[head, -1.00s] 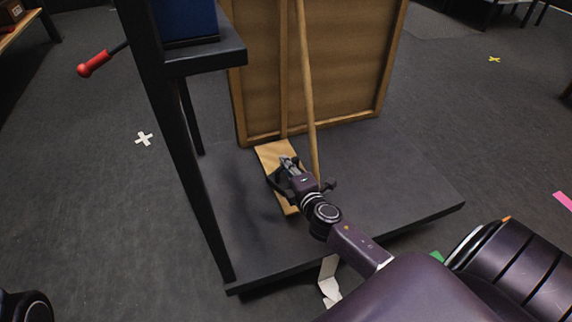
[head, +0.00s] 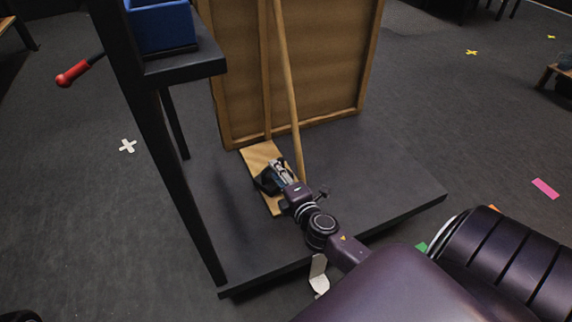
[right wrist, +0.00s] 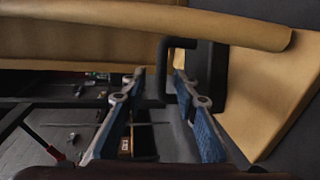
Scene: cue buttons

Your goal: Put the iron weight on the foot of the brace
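The brace (head: 287,90) is a thin wooden pole leaning by the back of a framed wooden panel. Its foot (head: 258,153) is a light wooden board lying on the black platform. The iron weight (head: 265,184), dark with a bar handle, is on the board, partly hidden by my right gripper (head: 275,167). In the right wrist view, the weight's dark body (right wrist: 211,75) stands against the board (right wrist: 268,85). The blue-padded fingers of my right gripper (right wrist: 159,75) are spread either side of the handle, with visible gaps. My left gripper is not in view.
The framed panel (head: 325,70) stands upright on the platform (head: 375,165). A black stand at left carries a blue bin (head: 160,25) on its shelf; a red-handled lever (head: 72,74) sticks out beside it. The platform's right side is clear.

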